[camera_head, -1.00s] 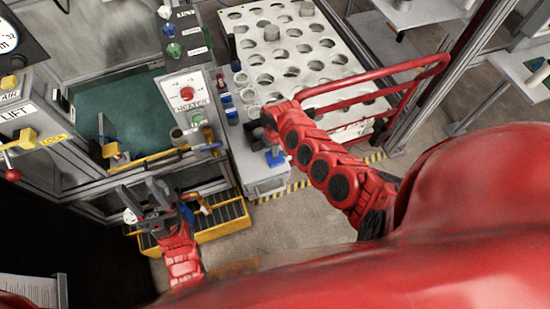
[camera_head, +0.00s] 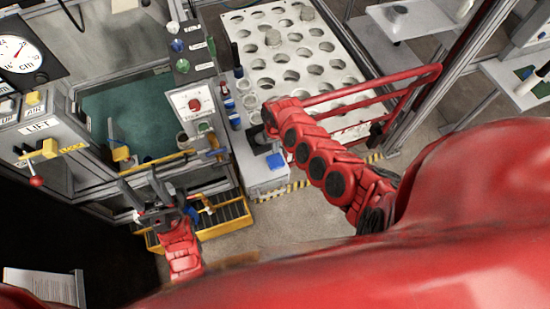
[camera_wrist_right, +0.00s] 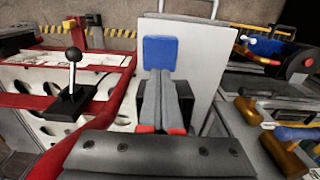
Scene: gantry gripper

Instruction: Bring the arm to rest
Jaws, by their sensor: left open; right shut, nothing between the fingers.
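My left gripper (camera_head: 139,184) is at the lower left in the head view. Its dark fingers are spread and empty, in front of the yellow-edged tray (camera_head: 225,217). My right arm (camera_head: 325,160) reaches in from the right, and its hand is largely hidden by the arm in the head view. In the right wrist view my right gripper (camera_wrist_right: 162,84) has its grey fingers together with nothing between them. They point toward a blue square pad (camera_wrist_right: 160,53) on a white panel. I cannot tell whether they touch it. The pad also shows in the head view (camera_head: 276,161).
A control panel with a red knob (camera_head: 194,104) stands between my arms. Behind it is a white plate with many round holes (camera_head: 262,65). A red guard rail (camera_head: 385,92) runs beside my right arm. A black lever (camera_wrist_right: 73,56) stands left in the right wrist view.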

